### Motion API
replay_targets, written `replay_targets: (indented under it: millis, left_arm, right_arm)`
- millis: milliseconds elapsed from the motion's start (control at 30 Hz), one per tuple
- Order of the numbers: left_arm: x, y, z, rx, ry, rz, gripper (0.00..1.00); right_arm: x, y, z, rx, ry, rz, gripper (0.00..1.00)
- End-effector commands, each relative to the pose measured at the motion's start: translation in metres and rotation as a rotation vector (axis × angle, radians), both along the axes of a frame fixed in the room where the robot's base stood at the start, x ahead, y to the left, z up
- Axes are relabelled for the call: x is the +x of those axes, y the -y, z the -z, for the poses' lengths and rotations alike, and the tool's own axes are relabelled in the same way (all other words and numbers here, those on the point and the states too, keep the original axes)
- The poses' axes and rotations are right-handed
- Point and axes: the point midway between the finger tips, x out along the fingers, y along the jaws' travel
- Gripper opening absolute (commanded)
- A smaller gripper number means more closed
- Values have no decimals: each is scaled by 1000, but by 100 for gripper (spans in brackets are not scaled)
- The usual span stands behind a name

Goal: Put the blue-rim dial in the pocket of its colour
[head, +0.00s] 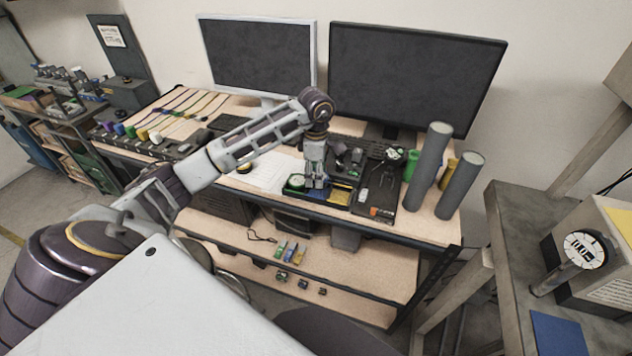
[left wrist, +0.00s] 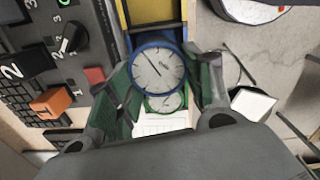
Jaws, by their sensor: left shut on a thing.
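The blue-rim dial (left wrist: 157,68), with a white face and one dark hand, sits between the fingers of my left gripper (left wrist: 163,88) in the left wrist view. The gripper is shut on it. In the head view my left gripper (head: 316,183) points down over the pocket tray, and I cannot make out the held dial there. A blue-edged pocket (left wrist: 128,45) shows around the dial; whether the dial touches its floor I cannot tell. A green-rim dial (head: 297,181) lies in the left part of the tray, partly covered by the blue-rim dial in the wrist view (left wrist: 165,102). My right gripper is not in view.
A yellow pocket (head: 340,195) adjoins on the right. A dark panel with knobs (head: 382,185) stands beside it, then two tall grey cylinders (head: 429,165). Two monitors (head: 415,75) stand behind. White paper (head: 262,172) lies left of the tray.

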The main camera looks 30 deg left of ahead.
Motion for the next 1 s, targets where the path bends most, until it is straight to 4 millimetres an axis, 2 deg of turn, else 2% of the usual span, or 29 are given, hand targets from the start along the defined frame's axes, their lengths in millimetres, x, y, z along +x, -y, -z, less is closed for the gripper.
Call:
replay_targets:
  millis: [167,533,1000]
  left_arm:
    - [0,0,4,0,-1,0,21]
    - [0,0,35,-1,-1,0,21]
    - [0,0,40,0,1,0,21]
  right_arm:
    - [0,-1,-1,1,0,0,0]
    - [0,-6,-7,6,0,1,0]
    - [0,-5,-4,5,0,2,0]
